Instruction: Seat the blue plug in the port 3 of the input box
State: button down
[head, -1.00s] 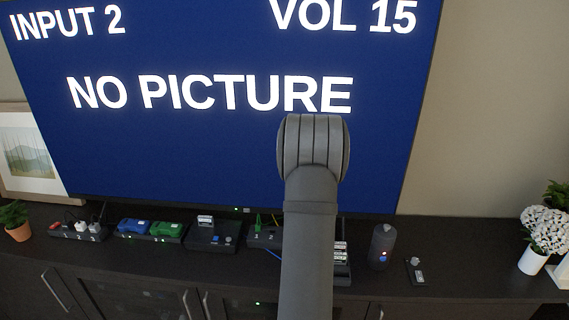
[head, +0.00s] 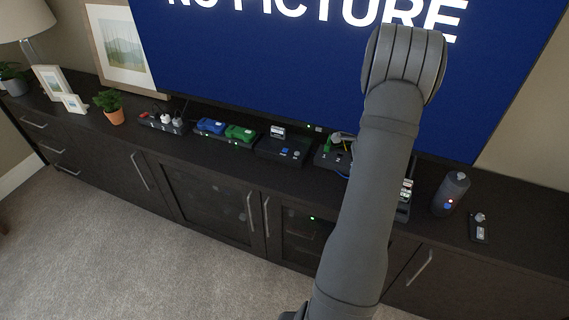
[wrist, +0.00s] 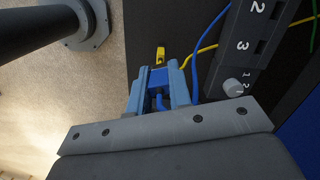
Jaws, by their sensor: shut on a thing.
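In the wrist view my gripper (wrist: 159,84) is shut on the blue plug (wrist: 158,77), with a blue cable at it. The input box (wrist: 222,62) is to the right, black, with white numerals 2 and 3 beside dark ports and a pale knob. Port 3 (wrist: 261,47) looks dark and empty. The blue plug is apart from the box. A yellow plug (wrist: 160,55) with a yellow cable is just beyond the blue plug. In the head view the input box (head: 322,160) is partly hidden behind my arm; the blue plug cannot be made out.
On the dark cabinet (head: 240,167) stand a power strip (head: 163,124), a unit with blue and green blocks (head: 226,131), a black box with buttons (head: 283,149), a dark cylinder (head: 451,194) and a small dark device (head: 479,229). The television (head: 260,65) rises behind.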

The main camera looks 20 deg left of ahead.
jog(key=w+a+r+m, duration=0.1)
jog(key=w+a+m, duration=0.1)
jog(key=m, duration=0.2)
send_over(317, 178)
jog(key=f, duration=0.6)
jog(key=shift+s+d+f, duration=0.15)
jog(key=shift+d+f, duration=0.2)
jog(key=shift+a+f, duration=0.2)
jog(key=shift+f, duration=1.9)
jog(key=shift+f, duration=0.1)
jog(key=c, duration=1.3)
grip_release()
